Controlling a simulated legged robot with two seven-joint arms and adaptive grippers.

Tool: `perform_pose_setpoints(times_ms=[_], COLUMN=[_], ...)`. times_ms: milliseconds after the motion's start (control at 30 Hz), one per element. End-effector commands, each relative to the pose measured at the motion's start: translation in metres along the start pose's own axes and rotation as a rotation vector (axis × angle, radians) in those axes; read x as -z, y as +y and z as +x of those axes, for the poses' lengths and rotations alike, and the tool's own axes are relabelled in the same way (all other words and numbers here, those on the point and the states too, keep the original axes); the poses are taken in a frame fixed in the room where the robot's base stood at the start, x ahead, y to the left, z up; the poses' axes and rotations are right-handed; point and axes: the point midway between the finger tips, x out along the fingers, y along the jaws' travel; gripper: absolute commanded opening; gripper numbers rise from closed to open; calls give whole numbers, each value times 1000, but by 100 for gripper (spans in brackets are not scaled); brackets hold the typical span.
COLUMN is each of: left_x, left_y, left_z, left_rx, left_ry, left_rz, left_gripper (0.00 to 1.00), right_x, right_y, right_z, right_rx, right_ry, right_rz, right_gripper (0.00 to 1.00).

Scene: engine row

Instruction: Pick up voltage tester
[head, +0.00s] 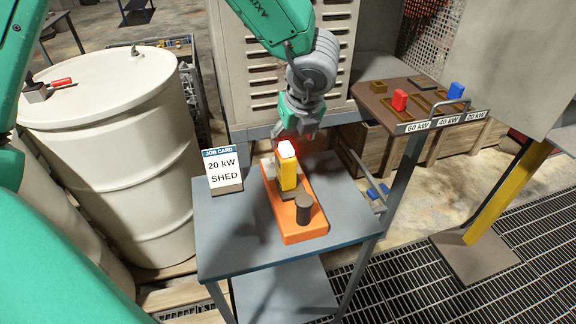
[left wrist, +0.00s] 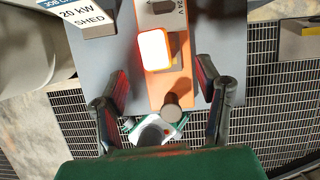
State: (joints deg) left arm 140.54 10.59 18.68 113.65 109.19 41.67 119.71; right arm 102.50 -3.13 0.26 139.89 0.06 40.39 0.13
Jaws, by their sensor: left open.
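An upright yellow device (head: 288,178), which looks like the voltage tester, stands on an orange base (head: 305,236) on the grey-blue table. Its top glows white and red. In the left wrist view its glowing top (left wrist: 155,50) shows over the orange base (left wrist: 183,80), between the finger lines and toward the far side. My left gripper (head: 299,133) is open and empty, just above and behind the glowing top in the head view. Its two dark fingers (left wrist: 160,88) are spread apart in the left wrist view. I cannot tell exactly how high they are above the device. My right gripper is not in view.
A dark cylinder (head: 303,207) stands on the base's near end. A job card (head: 223,171) reading "20 kW SHED" stands left on the table (head: 235,262). A white drum (head: 110,150) is at left. A brown shelf (head: 385,108) with red and blue blocks is at right.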

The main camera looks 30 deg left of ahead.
Motion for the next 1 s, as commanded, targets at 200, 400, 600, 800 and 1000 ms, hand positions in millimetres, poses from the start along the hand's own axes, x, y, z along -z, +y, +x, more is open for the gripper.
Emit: perform_pose_setpoints(times_ms=[200,400,600,800,1000], left_x=[0,-2,-5,-5,-5], left_y=[1,4,6,6,6], left_z=[28,44,74,82,82], left_rx=[-1,-3,-2,1,1], left_ry=[-1,-1,-1,-2,-2], left_rz=[3,3,4,4,4], left_gripper=[59,59,59,59,38], right_x=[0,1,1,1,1], right_y=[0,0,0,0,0], right_z=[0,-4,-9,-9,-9], right_rx=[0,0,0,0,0], right_ry=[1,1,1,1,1], right_rz=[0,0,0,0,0], right_gripper=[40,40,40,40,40])
